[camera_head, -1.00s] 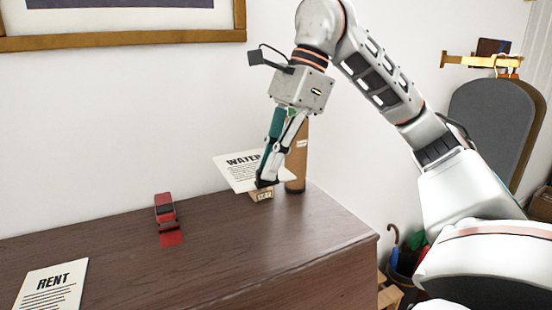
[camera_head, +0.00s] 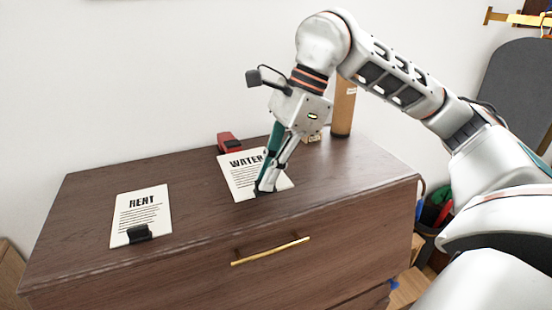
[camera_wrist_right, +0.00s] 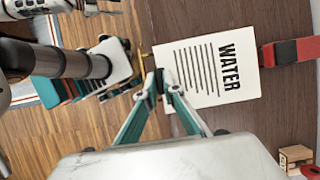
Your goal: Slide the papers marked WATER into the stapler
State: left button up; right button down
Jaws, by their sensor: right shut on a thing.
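The white papers marked WATER (camera_head: 239,177) lie low over the dresser top, their WATER edge toward the red stapler (camera_head: 229,141). My right gripper (camera_head: 265,190) is shut on their near edge, where a dark piece shows between the fingertips. In the right wrist view, the fingertips (camera_wrist_right: 160,84) pinch the edge opposite the word on the WATER papers (camera_wrist_right: 208,72). The stapler (camera_wrist_right: 287,52) points its narrow end at the WATER edge there; they look nearly touching or just meeting. I cannot tell whether the edge is in its mouth.
The RENT papers (camera_head: 141,214) with a black clip (camera_head: 138,234) lie left on the dresser (camera_head: 195,225). A small wooden block (camera_head: 311,138) and a brown tube (camera_head: 343,108) stand behind right. A brass drawer handle (camera_head: 270,251) is on the front. The far left top is clear.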

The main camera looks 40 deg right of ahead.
aim_at(265, 195)
jog(key=shift+s+a+f, duration=0.1)
jog(key=shift+a+f, duration=0.3)
jog(key=shift+a, duration=0.05)
jog(key=shift+d+f+b, duration=0.1)
jog(key=shift+f+b, duration=0.25)
jog(key=shift+f, duration=0.95)
jog(key=shift+f+b, duration=0.75)
jog(key=shift+f, duration=0.1)
jog(key=shift+f+b, duration=0.35)
jog(key=shift+f, duration=0.05)
jog(key=shift+w+f, duration=0.2)
jog(key=shift+f, duration=0.2)
jog(key=shift+w+d, duration=0.1)
jog(key=shift+w, duration=0.2)
pick_arm(q)
jog(key=shift+w+d+r+t+h, duration=0.15)
jog(key=shift+w+d+r+h, duration=0.05)
jog(key=shift+w+d, duration=0.25)
jog(key=shift+w+d+r+t+h, duration=0.15)
jog(key=shift+w+d+r+h, duration=0.05)
jog(key=shift+w+d, duration=0.25)
pick_arm(e)
jog(key=shift+f, duration=0.1)
pick_arm(q)
jog(key=shift+a+f, duration=0.1)
jog(key=shift+s+f, duration=0.25)
